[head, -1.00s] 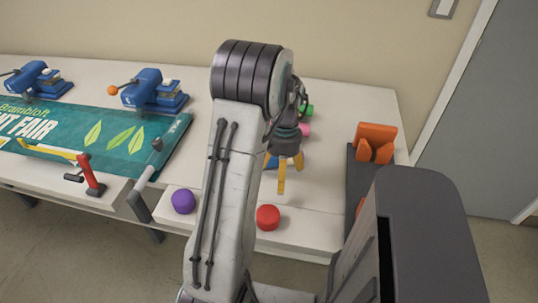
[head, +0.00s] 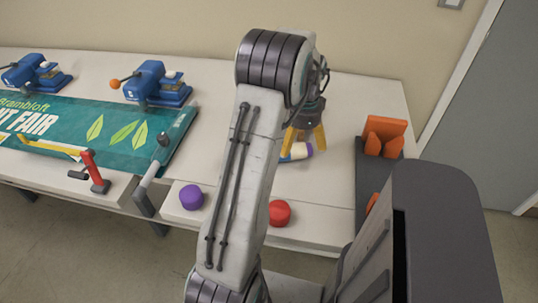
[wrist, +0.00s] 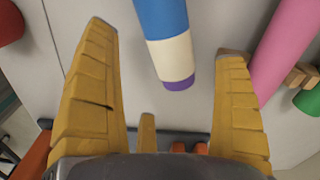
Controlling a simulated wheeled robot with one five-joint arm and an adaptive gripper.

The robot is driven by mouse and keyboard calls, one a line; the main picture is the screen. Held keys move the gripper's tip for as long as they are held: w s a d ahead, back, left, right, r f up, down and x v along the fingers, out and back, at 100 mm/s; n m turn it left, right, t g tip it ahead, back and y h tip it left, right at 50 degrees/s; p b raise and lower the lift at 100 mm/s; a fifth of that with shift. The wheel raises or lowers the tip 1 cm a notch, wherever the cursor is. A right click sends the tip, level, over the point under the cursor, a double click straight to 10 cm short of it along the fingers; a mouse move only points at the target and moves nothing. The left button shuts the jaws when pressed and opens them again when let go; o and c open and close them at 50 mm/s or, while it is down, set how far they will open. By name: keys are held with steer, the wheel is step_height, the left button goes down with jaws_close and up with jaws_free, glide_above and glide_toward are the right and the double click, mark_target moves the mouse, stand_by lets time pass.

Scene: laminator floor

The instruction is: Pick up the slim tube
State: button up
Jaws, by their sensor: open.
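A tube with a blue body, a white band and a purple end (wrist: 171,50) lies on the table between my gripper's yellow fingers in the wrist view. A gap shows on both sides of it. In the head view, part of this tube (head: 297,152) shows below my gripper (head: 305,143). My gripper (wrist: 165,42) is open and empty. A thicker-looking pink tube (wrist: 285,45) lies to the right, outside the right finger. I cannot tell for certain which one is called the slim tube; the blue one is between the fingers.
A green piece (wrist: 308,101) and wooden blocks (wrist: 300,76) are near the pink tube. A purple knob (head: 191,197) and a red knob (head: 280,213) are at the table's front. An orange holder (head: 384,136) stands right. Blue presses (head: 157,82) and a green banner (head: 100,130) are left.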

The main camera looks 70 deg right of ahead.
mark_target(300, 149)
steer(key=shift+d+f, duration=0.15)
steer(key=shift+f, duration=1.15)
steer(key=shift+d+f, duration=0.15)
steer(key=shift+f, duration=1.15)
steer(key=c, duration=1.3)
steer(key=shift+r, duration=0.1)
